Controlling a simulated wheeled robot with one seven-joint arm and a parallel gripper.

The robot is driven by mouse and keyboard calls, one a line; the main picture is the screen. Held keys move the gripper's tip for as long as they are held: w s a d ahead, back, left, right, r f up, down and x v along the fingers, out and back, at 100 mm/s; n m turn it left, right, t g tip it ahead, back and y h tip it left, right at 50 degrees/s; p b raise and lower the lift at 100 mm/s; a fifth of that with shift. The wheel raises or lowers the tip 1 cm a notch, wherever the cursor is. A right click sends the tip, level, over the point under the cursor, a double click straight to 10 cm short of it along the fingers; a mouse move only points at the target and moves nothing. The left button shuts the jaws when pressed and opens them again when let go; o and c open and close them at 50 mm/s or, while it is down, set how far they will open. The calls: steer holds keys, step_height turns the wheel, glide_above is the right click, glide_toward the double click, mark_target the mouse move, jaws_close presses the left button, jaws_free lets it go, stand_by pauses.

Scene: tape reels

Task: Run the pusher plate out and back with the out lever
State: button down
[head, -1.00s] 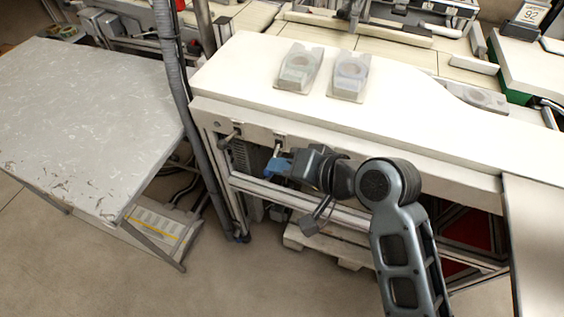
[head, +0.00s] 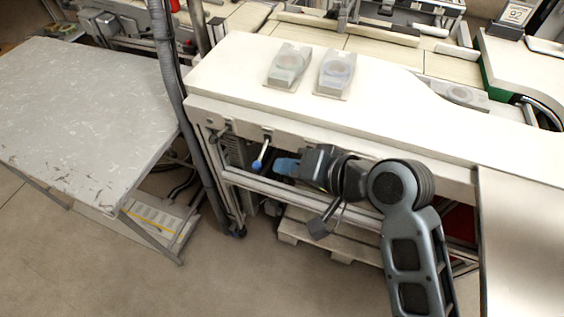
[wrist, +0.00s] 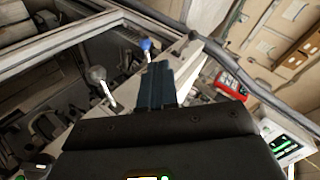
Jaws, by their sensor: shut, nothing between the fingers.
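A lever with a blue knob (head: 257,164) hangs from the front edge of the white bench, tilted, its knob low and to the left. It also shows in the wrist view (wrist: 146,45), just beyond my fingertips. A second lever with a grey knob (head: 222,132) sits to its left and shows in the wrist view (wrist: 97,74). My gripper (head: 284,167) is shut and empty, a small gap to the right of the blue knob. Its dark blue fingers (wrist: 158,72) are together in the wrist view. No label tells which lever is out. I cannot make out the pusher plate.
A metal rail (head: 255,183) runs below the levers. A grey table (head: 85,120) and a hose (head: 180,105) stand left.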

steer(key=s+v, duration=0.1)
steer(key=v, duration=0.6)
steer(key=shift+s+b, duration=0.2)
steer(key=shift+b, duration=0.15)
steer(key=shift+s+d+f, duration=0.1)
steer(key=shift+d+f, duration=0.05)
